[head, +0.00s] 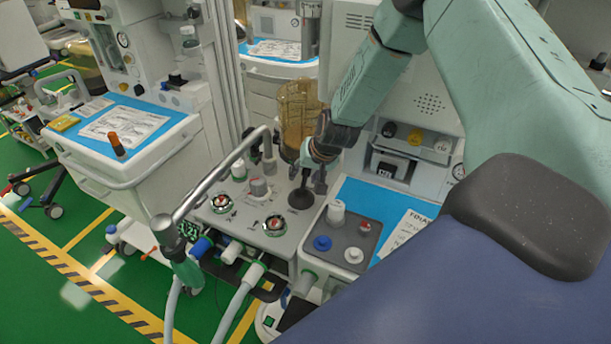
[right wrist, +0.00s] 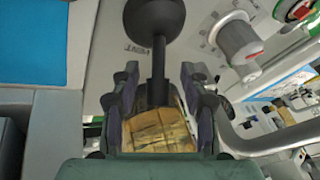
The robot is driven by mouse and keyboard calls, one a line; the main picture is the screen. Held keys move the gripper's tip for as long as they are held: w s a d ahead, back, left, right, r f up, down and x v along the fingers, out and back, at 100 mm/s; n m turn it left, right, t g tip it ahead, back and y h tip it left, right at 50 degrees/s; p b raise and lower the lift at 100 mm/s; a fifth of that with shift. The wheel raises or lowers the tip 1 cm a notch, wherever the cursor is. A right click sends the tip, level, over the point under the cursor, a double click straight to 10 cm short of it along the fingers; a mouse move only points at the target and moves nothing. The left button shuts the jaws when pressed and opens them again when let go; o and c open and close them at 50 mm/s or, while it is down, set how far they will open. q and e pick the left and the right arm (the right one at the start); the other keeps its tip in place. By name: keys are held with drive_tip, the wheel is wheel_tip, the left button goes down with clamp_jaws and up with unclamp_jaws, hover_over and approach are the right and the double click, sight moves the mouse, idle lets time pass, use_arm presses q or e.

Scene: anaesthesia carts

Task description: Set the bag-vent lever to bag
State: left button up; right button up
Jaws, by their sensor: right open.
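A black lever (head: 301,198) with a broad round base stands on the grey panel of the anaesthesia cart in the head view. I take it to be the bag-vent lever. In the right wrist view its round black part (right wrist: 153,18) is at the top, and its stem runs down between my fingers. My right gripper (head: 312,183) is over the lever. In the right wrist view its two fingers (right wrist: 158,82) are apart, one on each side of the stem, with gaps showing. My left gripper is not in view.
An amber ribbed canister (head: 294,108) stands just behind the gripper. A grey knob (head: 259,187) and two red-centred dials (head: 275,225) are left of and in front of the lever. A metal rail (head: 215,173) runs along the left. A tray with knobs (head: 340,240) lies to the right.

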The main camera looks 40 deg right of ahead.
drive_tip(key=shift+d, duration=0.2)
drive_tip(key=shift+c, duration=1.3)
drive_tip(key=shift+a, duration=0.1)
clamp_jaws()
